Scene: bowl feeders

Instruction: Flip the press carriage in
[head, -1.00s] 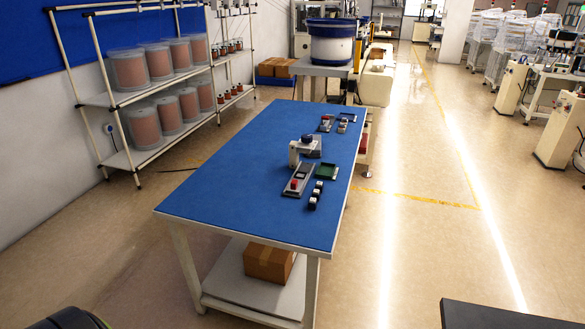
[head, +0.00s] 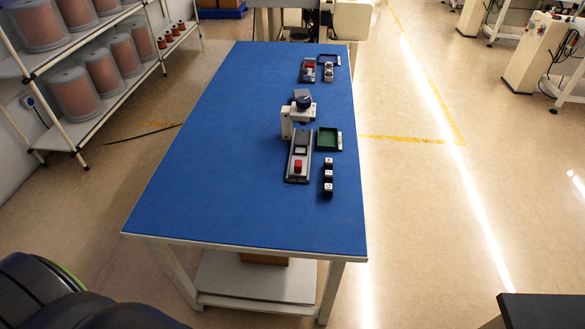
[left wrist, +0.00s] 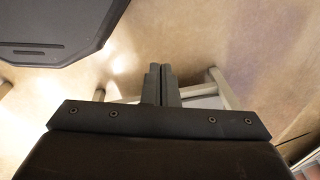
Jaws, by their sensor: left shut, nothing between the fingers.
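In the head view the press (head: 287,122) stands on the blue table, a white body with a dark round knob (head: 304,102) on top. Its grey carriage rail (head: 299,172) reaches from under the press toward the near edge. A red block (head: 298,166) sits on the rail, and a grey plate (head: 300,149) lies just behind it. My left gripper (left wrist: 160,70) shows in the left wrist view, shut and empty, over the floor near the table legs and away from the press. My right gripper is not in view.
The blue table (head: 190,200) has wide free room left of and in front of the press. A green tray (head: 328,149) and a row of small black-and-white blocks (head: 328,176) lie right of the rail. A second small station (head: 308,71) stands farther back. Shelves (head: 70,140) stand left.

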